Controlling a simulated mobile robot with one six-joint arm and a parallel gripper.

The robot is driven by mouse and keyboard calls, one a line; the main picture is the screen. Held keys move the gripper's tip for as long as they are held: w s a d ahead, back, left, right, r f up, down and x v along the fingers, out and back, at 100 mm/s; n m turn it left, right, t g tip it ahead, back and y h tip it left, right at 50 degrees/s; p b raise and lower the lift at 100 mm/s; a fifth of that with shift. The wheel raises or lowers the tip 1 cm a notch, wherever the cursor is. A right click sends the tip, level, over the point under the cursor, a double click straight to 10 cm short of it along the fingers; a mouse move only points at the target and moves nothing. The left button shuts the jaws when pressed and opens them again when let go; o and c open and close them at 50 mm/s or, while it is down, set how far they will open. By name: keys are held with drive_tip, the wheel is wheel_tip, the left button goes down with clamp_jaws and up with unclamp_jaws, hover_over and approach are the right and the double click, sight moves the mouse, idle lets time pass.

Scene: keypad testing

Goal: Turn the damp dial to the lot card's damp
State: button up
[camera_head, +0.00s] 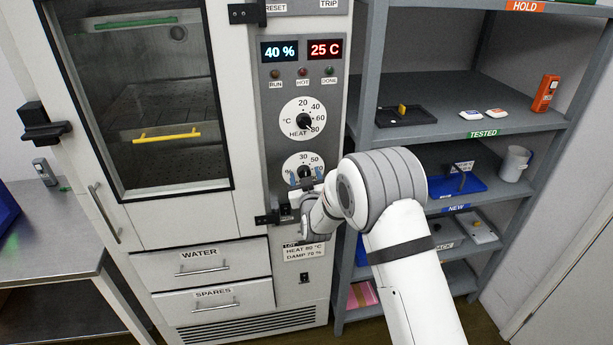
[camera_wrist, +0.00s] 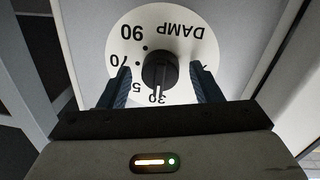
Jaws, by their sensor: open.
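The white damp dial (camera_head: 291,162) is on the grey control panel, below the heat dial. In the wrist view the damp dial (camera_wrist: 200,48) appears turned over, with 90, 70, 50 and 30 marks and the word DAMP. Its black knob (camera_wrist: 160,70) has a white pointer line toward the 30 mark. My gripper (camera_wrist: 160,85) is open, one dark blue finger on each side of the knob, with gaps visible. In the head view my gripper (camera_head: 306,182) covers the dial's lower part.
The heat dial (camera_head: 290,119) is just above, under displays reading 40 % (camera_head: 280,51) and 25 C (camera_head: 325,49). A black latch (camera_head: 268,218) juts out left of my wrist. Grey shelves (camera_head: 450,135) with small items stand to the right.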

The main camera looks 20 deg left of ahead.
drive_tip(key=c, duration=0.9)
drive_tip(key=shift+d, duration=0.15)
drive_tip(key=shift+c, duration=0.4)
drive_tip(key=shift+b, duration=0.3)
drive_tip(key=shift+f+b, duration=0.1)
drive_tip(key=shift+b, duration=0.3)
drive_tip(key=m+b, duration=0.5)
drive_tip(key=b, duration=0.6)
drive_tip(key=m+b, duration=0.6)
drive_tip(key=b, duration=0.5)
drive_tip(key=m+b, duration=0.6)
drive_tip(key=b, duration=0.5)
drive_tip(key=shift+r+g+y+b, duration=0.3)
drive_tip(key=shift+r+g+b, duration=0.05)
drive_tip(key=shift+g+b, duration=0.05)
drive_tip(key=shift+r, duration=0.15)
